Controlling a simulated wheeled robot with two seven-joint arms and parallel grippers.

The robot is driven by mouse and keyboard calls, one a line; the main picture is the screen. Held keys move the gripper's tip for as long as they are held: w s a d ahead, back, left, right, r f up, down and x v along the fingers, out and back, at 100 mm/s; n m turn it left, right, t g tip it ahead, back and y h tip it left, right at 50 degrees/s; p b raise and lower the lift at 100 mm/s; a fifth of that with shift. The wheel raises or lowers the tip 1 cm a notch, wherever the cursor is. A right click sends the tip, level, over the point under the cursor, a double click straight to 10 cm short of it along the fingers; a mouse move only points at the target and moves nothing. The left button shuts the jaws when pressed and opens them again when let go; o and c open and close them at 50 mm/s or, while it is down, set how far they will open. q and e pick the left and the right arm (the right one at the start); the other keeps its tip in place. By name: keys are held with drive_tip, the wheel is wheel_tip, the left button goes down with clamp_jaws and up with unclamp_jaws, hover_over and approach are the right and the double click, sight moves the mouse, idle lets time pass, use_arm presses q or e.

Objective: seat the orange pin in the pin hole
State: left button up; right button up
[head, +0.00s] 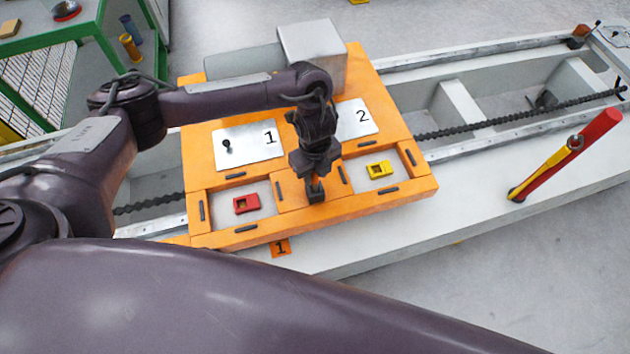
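My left gripper (315,188) hangs fingers down over the front middle of the orange fixture (215,165), between the red block (246,203) and the yellow block (380,170). The fingers are dark and small, and I cannot tell whether they are open or shut, or whether they hold anything. An orange cylinder (130,47) stands beside a blue one on the green-framed cart at the upper left; I cannot tell whether it is the orange pin. I cannot make out the pin hole; the gripper covers part of the fixture. My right gripper is not in view.
Plates marked 1 (255,150) and 2 (358,119) lie on the fixture; plate 1 bears a black knob. A grey box (312,50) stands behind. A dark arm link of mine fills the foreground.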

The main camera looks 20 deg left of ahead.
use_arm(q)
clamp_jaws()
drive_tip(key=shift+r, duration=0.15)
